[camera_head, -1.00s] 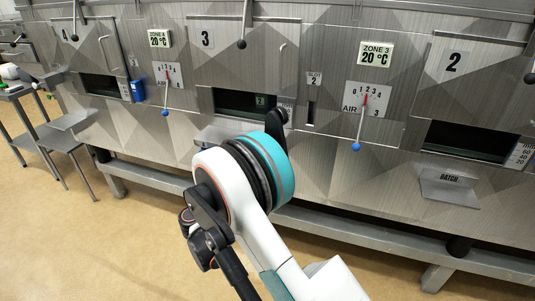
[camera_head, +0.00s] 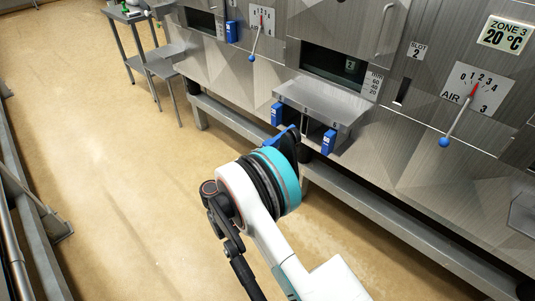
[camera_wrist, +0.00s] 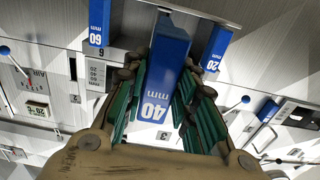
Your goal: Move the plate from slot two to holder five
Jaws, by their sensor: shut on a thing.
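My gripper (camera_wrist: 166,88) is shut on a blue plate marked 40 mm (camera_wrist: 163,60), its green-lined fingers on both sides. In the head view my gripper (camera_head: 293,132) is in front of the steel shelf (camera_head: 322,103) below the middle hatch, mostly hidden by my wrist. Part of the held blue plate (camera_head: 281,137) shows beside it. The slot 2 label (camera_head: 417,50) sits above a narrow dark slot (camera_head: 402,91) with no blue plate visible in it. Holder five's number is not clearly readable. I cannot tell whether the held plate touches a holder.
Two other blue plates hang at the shelf, left (camera_head: 277,114) and right (camera_head: 328,141). The wrist view shows neighbouring plates marked 60 mm (camera_wrist: 98,27) and 20 mm (camera_wrist: 216,48). An air lever (camera_head: 457,122) juts out at right.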

